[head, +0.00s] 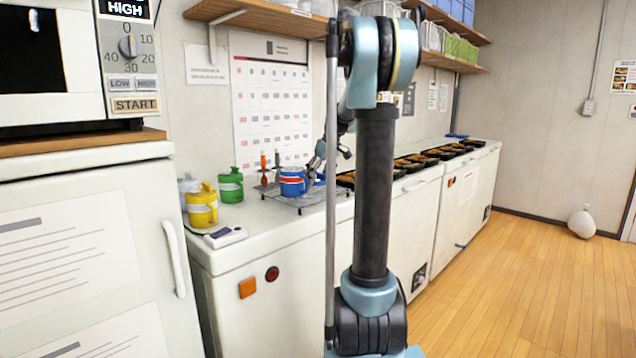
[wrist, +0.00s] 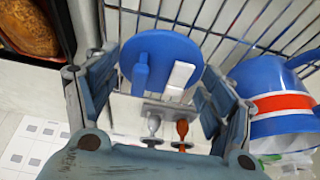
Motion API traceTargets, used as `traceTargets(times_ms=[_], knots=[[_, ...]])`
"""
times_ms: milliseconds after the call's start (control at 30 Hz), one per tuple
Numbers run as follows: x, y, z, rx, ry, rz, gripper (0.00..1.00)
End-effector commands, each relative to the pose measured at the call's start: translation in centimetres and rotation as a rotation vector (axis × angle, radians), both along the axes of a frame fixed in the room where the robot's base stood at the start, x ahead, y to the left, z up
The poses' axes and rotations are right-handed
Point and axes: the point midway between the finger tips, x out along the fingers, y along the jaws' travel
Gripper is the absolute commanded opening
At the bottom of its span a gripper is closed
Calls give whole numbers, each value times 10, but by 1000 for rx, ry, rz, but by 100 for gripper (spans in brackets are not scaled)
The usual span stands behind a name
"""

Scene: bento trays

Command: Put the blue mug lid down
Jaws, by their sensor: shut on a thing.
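The blue mug lid (wrist: 158,52) is a round blue disc with a raised blue part and a pale strip on it. In the wrist view it sits between the two fingers of my gripper (wrist: 155,95), which is shut on it. The blue mug (wrist: 280,98) with a red and white band stands to the right of the fingers. In the head view the mug (head: 291,184) is on the wire rack (head: 300,207), with my gripper (head: 317,165) just right of it. I cannot tell whether the lid touches the rack.
Several dark food trays (head: 410,162) line the counter to the right. Two small upright tools (wrist: 153,125) stand near the fingers.

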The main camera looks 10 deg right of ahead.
Motion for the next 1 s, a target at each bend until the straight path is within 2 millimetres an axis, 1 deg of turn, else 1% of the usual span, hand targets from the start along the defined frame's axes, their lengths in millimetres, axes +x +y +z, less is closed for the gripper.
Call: traceTargets(times_ms=[33, 100, 400, 433, 467, 500, 533, 900, 1000], knots=[[0, 0, -7, 0, 0, 0, 54], [0, 0, -13, 0, 0, 0, 54], [0, 0, -15, 0, 0, 0, 54], [0, 0, -15, 0, 0, 0, 77], [0, 0, -15, 0, 0, 0, 84], [0, 0, -15, 0, 0, 0, 93], [0, 0, -15, 0, 0, -1, 96], [0, -1, -15, 0, 0, -2, 96], [-1, -2, -12, 0, 0, -2, 96]])
